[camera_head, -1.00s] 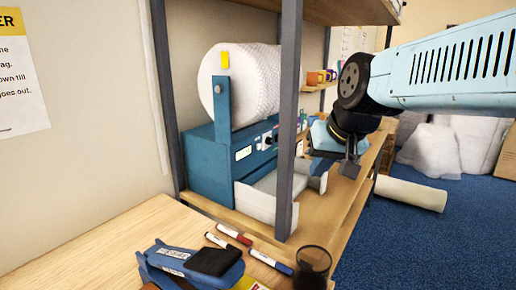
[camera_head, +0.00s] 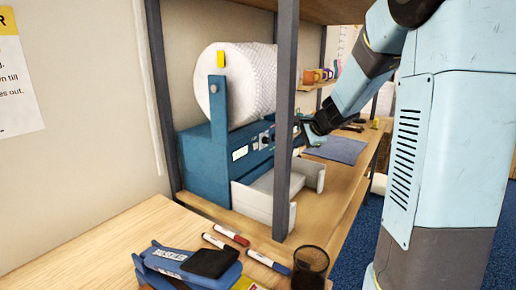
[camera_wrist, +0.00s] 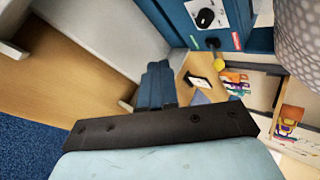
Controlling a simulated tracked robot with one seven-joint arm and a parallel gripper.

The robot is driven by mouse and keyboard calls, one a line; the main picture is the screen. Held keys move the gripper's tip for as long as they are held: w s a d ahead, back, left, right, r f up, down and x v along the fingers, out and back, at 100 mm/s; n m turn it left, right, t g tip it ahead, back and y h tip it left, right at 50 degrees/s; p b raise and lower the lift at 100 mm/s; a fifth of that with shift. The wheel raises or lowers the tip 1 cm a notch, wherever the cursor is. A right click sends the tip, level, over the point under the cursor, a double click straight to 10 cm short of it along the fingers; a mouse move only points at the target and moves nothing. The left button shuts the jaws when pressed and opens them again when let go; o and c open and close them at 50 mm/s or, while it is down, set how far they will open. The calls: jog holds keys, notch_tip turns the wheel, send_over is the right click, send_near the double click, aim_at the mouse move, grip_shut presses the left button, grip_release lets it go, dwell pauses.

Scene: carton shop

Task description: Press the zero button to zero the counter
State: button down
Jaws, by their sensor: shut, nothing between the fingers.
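The blue machine (camera_head: 205,165) holds a large white roll on the shelf beyond the post. Its front has a small lit display (camera_head: 240,153) and a dark knob (camera_head: 265,139). In the wrist view the machine's panel (camera_wrist: 180,22) shows a black knob on a white plate (camera_wrist: 205,18), a round black part (camera_wrist: 213,43), and small red and green marks. I cannot tell which part is the zero button. My gripper (camera_head: 304,137) is shut and empty, near the right end of the panel. Its blue fingers (camera_wrist: 158,84) show in the wrist view; contact is not clear.
A dark upright post (camera_head: 285,120) stands before the machine. A white tray (camera_head: 262,205) sits below the panel. A blue bag sealer (camera_head: 180,265), markers (camera_head: 232,235) and a dark cup (camera_head: 310,265) are on the near table. A blue-grey mat (camera_head: 337,149) lies beyond my gripper.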

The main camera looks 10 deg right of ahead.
aim_at(256, 146)
jog(key=shift+m+g+y, duration=0.4)
jog(key=shift+m, duration=0.4)
jog(key=x, duration=0.3)
jog(key=s+x, duration=0.1)
jog(key=x, duration=0.1)
jog(key=shift+w+a+f, duration=0.1)
jog(key=shift+a+f, duration=0.25)
jog(key=shift+a, duration=0.05)
jog(key=w+a, duration=0.6)
jog(key=shift+a, duration=0.1)
dwell(0.3)
